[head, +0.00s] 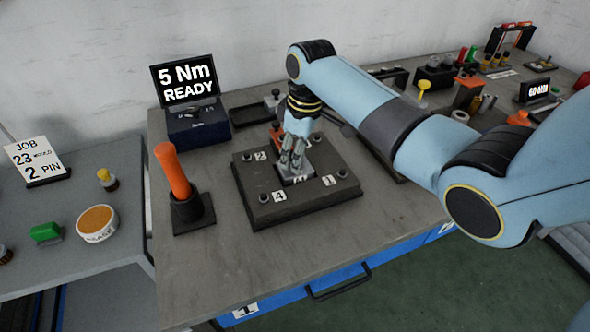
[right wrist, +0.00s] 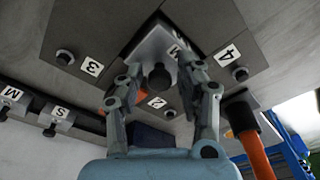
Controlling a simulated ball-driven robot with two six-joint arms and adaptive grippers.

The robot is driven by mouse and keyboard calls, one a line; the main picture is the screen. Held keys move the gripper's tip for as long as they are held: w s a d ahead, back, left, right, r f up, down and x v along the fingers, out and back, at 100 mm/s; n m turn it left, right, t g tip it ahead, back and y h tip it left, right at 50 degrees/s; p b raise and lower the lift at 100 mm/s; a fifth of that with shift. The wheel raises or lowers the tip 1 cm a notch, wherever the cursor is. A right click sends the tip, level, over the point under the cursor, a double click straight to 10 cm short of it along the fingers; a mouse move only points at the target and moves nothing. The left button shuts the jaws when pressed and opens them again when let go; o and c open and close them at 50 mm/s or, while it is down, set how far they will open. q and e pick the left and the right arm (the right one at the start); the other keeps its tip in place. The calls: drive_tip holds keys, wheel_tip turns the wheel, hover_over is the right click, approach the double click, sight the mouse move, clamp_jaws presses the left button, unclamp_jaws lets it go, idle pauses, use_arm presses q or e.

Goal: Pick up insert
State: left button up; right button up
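The insert is a light metal block marked M with a dark round knob (right wrist: 160,77); it sits in the middle of a dark square plate (head: 262,213). In the head view its light face (head: 297,180) shows just below my right gripper (head: 293,160). That gripper points down over it. In the right wrist view the right gripper (right wrist: 160,68) has its fingers apart, one on each side of the knob, with gaps between. Contact with the block cannot be made out. My left gripper is not in view.
Numbered bolts stand at the plate's corners. An orange-handled tool (head: 173,170) stands in a holder left of the plate. A torque display (head: 187,85) reading 5 Nm READY is behind. More small blocks marked M and S (right wrist: 57,115) sit on a rack. Bare bench lies in front.

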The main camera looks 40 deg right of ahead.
clamp_jaws()
drive_tip(key=shift+r, duration=0.15)
